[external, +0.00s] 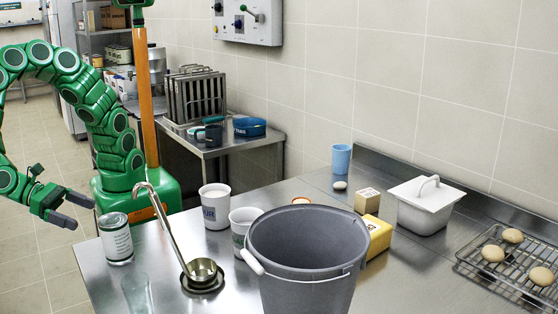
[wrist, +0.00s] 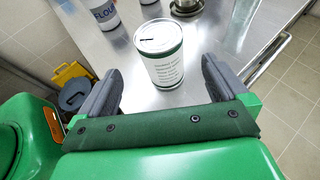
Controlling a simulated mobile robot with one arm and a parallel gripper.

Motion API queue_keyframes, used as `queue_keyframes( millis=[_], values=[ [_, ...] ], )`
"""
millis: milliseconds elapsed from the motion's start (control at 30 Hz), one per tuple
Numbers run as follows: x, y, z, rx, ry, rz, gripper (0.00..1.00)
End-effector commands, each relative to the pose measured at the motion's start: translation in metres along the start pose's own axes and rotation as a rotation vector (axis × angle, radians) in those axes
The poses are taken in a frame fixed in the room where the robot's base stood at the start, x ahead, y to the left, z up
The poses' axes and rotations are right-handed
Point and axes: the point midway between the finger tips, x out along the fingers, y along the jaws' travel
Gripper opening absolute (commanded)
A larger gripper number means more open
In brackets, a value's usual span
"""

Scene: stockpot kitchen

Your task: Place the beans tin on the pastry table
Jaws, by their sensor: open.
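A tin with a white label and green bands (external: 116,238) stands upright on the left end of the steel table (external: 330,199). I take it for the beans tin, though its label is too small to read. It also shows in the wrist view (wrist: 162,55), just ahead of my fingers. My gripper (external: 80,211) is open and empty, to the left of the tin and past the table's left edge. In the wrist view my gripper (wrist: 160,80) has its two grey fingers apart, with the tin beyond them. I cannot tell which surface is the pastry table.
A ladle (external: 175,235), a flour canister (external: 214,207), a clear glass (external: 138,294) and a large grey bucket (external: 307,258) stand near the tin. A second steel table (external: 232,143) stands behind.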

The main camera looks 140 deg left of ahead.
Motion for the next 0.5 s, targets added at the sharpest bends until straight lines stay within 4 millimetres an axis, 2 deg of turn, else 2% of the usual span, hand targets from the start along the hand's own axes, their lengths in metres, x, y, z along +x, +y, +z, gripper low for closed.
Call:
queue_keyframes(
  millis=[100, 233, 367, 500],
  values=[
    [-0.01, 0.0, 0.0, 0.0, 0.001, -0.001, 1.0],
    [-0.011, 0.003, 0.003, -0.015, 0.007, 0.013, 1.0],
    [0.005, 0.018, 0.019, -0.095, 0.041, 0.079, 1.0],
    [0.033, 0.05, 0.043, -0.248, 0.107, 0.206, 1.0]
  ],
)
